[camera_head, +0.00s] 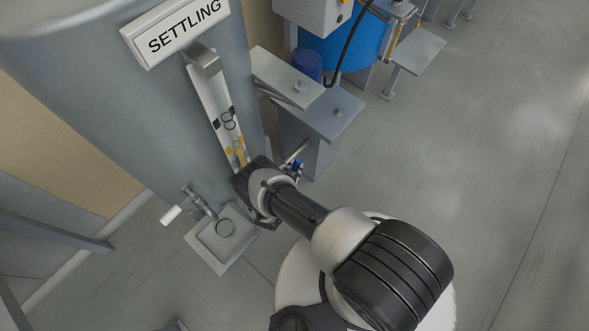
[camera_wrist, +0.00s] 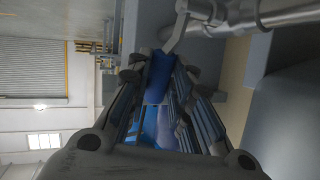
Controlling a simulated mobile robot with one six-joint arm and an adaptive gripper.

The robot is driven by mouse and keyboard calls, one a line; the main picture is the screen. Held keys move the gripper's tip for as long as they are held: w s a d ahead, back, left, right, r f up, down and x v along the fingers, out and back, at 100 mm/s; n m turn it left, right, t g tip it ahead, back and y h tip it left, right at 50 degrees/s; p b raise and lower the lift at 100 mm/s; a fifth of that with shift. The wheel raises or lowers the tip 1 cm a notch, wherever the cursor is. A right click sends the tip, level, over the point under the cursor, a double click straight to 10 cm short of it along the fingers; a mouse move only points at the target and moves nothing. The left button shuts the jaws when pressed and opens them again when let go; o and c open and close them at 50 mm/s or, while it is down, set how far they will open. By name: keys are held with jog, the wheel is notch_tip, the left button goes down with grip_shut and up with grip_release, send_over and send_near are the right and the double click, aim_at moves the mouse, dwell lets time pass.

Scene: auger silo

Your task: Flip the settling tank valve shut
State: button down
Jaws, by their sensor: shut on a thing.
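The grey settling tank (camera_head: 170,110) stands at the left in the head view, with its SETTLING sign (camera_head: 184,27). A pipe (camera_head: 297,150) with a small blue part (camera_head: 297,166) shows low beside the tank, next to my wrist. In the wrist view, my gripper (camera_wrist: 160,66) is shut on a blue valve handle (camera_wrist: 158,82), which lies between the two fingers. A metal stem (camera_wrist: 179,34) leads from the handle to a pipe (camera_wrist: 280,17). In the head view my wrist hides most of the grip.
A white-handled tap (camera_head: 173,214) sits above a square floor drain (camera_head: 220,243), left of my wrist. A sight gauge (camera_head: 216,105) runs down the tank. A grey bracketed stand (camera_head: 322,115) and a blue drum (camera_head: 345,50) are behind. The floor at right is clear.

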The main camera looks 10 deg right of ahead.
jog(key=c, duration=1.4)
grip_release()
jog(key=shift+c, duration=0.2)
jog(key=v, duration=1.2)
